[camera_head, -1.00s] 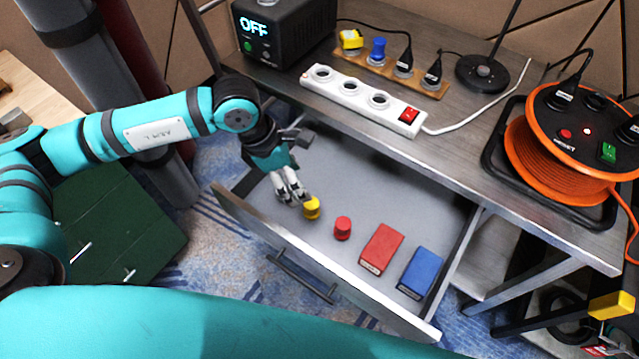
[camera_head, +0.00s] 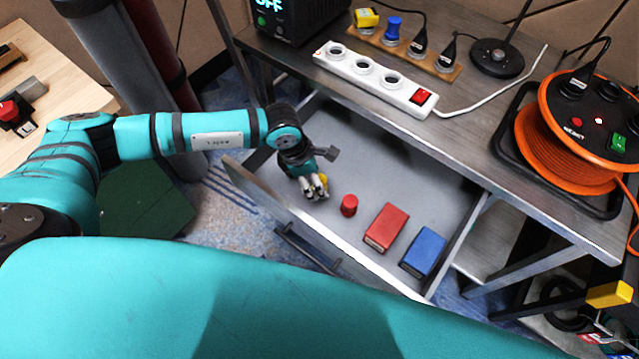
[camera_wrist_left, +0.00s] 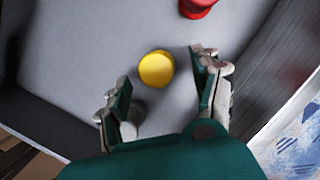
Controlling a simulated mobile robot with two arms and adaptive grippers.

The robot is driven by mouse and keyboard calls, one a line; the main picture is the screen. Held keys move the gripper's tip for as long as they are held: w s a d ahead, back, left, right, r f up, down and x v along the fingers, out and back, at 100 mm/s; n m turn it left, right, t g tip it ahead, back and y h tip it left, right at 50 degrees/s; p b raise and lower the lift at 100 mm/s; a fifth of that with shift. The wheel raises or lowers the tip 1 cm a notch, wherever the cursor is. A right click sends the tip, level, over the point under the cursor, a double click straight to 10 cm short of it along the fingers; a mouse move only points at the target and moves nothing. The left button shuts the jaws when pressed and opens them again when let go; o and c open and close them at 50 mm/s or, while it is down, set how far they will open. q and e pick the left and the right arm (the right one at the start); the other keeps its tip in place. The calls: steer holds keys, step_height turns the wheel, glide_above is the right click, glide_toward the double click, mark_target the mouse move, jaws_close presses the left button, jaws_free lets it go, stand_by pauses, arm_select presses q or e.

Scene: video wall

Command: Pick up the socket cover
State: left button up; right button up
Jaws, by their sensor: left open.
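My left gripper (camera_head: 315,190) is open and low inside the pulled-out drawer. A round yellow socket cover (camera_head: 324,181) lies on the drawer floor, partly hidden by the fingers in the head view. In the left wrist view the yellow cover (camera_wrist_left: 156,69) shows just ahead of and between the open fingertips (camera_wrist_left: 162,78), apart from both. A red cover (camera_head: 349,205) stands to its right in the drawer and shows at the top of the left wrist view (camera_wrist_left: 197,6). My right gripper is not in view.
The drawer (camera_head: 375,150) also holds a red box (camera_head: 386,228) and a blue box (camera_head: 424,251). Its front wall is close to my left gripper. Above on the desk are a white power strip (camera_head: 375,79) and an orange cable reel (camera_head: 560,145).

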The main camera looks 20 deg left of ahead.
arm_select(q)
steer(key=x, duration=0.3)
steer(key=shift+w+d+f, duration=0.1)
steer(key=shift+f, duration=0.35)
steer(key=c, duration=0.9)
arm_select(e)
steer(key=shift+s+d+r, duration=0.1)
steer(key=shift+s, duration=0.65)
